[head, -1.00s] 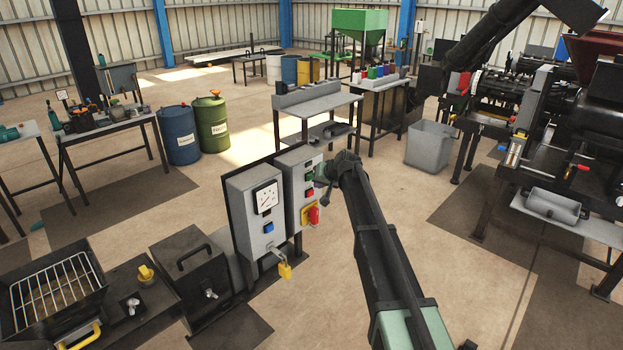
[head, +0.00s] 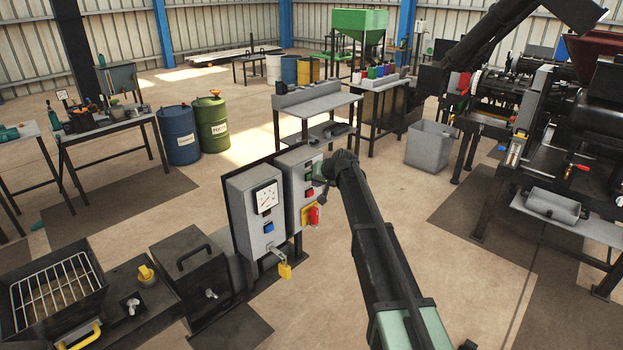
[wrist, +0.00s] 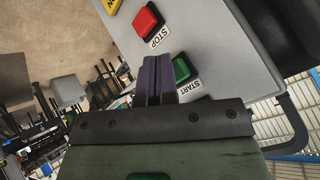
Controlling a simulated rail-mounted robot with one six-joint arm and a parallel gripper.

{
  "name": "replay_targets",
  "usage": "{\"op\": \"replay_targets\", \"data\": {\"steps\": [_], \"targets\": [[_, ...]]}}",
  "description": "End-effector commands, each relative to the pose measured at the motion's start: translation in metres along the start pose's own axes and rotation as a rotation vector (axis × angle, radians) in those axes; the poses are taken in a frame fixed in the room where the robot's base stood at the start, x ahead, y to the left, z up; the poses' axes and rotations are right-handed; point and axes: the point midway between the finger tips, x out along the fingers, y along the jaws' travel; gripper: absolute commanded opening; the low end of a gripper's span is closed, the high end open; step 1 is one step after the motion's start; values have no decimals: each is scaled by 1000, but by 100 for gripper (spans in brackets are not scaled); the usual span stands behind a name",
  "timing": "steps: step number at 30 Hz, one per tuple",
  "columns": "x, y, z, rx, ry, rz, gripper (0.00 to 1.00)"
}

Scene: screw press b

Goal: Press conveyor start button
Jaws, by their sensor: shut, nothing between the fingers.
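The green START button (wrist: 182,68) is on the face of a light grey control box (head: 294,164). In the wrist view, my gripper (wrist: 157,66) is shut and empty, its purple-grey fingers close beside the green button, with the START label (wrist: 190,89) below it. I cannot tell whether the fingertips touch the button or panel. In the head view, my gripper (head: 319,174) is at the right side of the box, small and partly hidden by my arm.
A red STOP button (wrist: 148,18) is above the fingers in the wrist view. A red-and-yellow switch (head: 312,214) is lower on the box. Open floor lies to the right.

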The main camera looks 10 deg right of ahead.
Motion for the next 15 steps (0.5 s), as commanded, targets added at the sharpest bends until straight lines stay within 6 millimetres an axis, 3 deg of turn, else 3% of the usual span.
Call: {"op": "replay_targets", "data": {"steps": [15], "targets": [[4,-3,-3,0,0,0,0]]}}
